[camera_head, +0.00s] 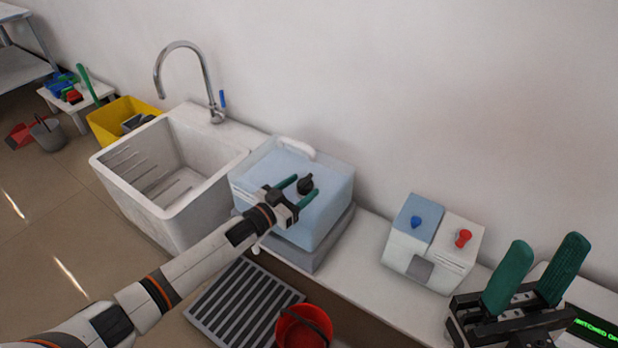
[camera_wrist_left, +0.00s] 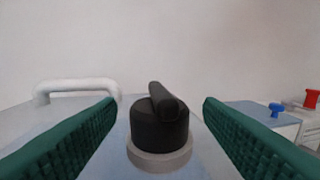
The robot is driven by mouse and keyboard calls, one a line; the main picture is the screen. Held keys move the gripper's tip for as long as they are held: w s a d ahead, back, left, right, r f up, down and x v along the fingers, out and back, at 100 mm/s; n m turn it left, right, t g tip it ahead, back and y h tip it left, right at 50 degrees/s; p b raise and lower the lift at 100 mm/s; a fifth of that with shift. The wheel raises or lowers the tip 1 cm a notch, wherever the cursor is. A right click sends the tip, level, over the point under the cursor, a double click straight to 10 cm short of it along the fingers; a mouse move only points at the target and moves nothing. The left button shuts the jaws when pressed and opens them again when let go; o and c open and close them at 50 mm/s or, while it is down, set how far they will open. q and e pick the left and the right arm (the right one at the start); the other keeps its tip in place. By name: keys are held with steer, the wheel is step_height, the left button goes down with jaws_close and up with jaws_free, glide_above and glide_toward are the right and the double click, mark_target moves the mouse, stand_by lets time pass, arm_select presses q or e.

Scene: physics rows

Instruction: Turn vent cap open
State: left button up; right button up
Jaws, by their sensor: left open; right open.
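The vent cap (camera_head: 306,184) is a black knob with a raised bar on top of a light-blue container (camera_head: 329,205). In the left wrist view the vent cap (camera_wrist_left: 159,128) sits on a grey collar, its bar pointing roughly away from the camera and tilted slightly. My left gripper (camera_head: 304,187) is open, with its green fingers on either side of the vent cap. In the left wrist view clear gaps show between the cap and both fingers. My right gripper (camera_head: 538,262) is open and empty at the lower right, far from the container.
A white handle (camera_head: 297,148) stands at the container's back edge. A white sink (camera_head: 180,210) with a tall tap is to the left. A dispenser box (camera_head: 410,242) with blue and red knobs stands right. A red bucket (camera_head: 302,330) is below the counter.

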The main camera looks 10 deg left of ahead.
arm_select(q)
steer(key=p+v, duration=0.2)
steer(key=v, duration=0.6)
steer(key=shift+w+d, duration=0.1)
